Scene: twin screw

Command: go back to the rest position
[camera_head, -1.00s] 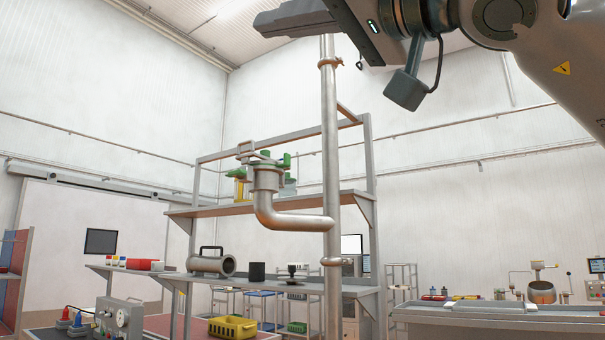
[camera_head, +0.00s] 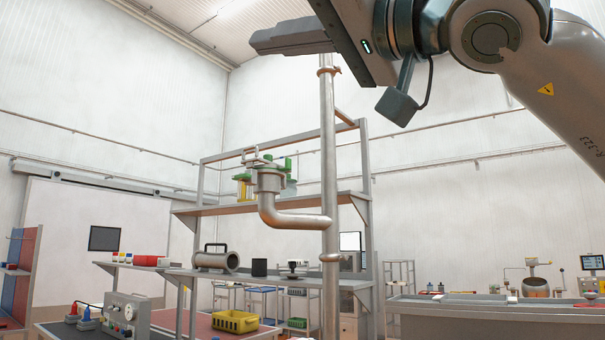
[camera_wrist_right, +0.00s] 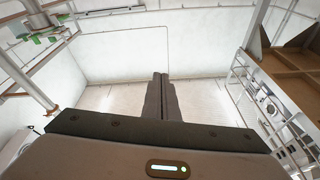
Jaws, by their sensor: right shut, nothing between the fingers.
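My right gripper (camera_head: 262,41) is raised high at the top of the head view, its fingers pointing left. In the right wrist view its two fingers (camera_wrist_right: 160,78) lie together, shut, with nothing between them. In the head view it is near the upper part of a vertical metal pipe (camera_head: 328,170) and hides the pipe's top. A pipe elbow with a flange (camera_head: 268,205) joins this pipe at middle height. My left gripper is not in view.
A grey shelf rack (camera_head: 365,200) stands behind the pipe, with a metal cylinder (camera_head: 215,261) on its lower shelf. A yellow crate (camera_head: 234,321) sits low at the front. A grey workbench (camera_head: 480,315) is at the right. Open space lies left of the gripper.

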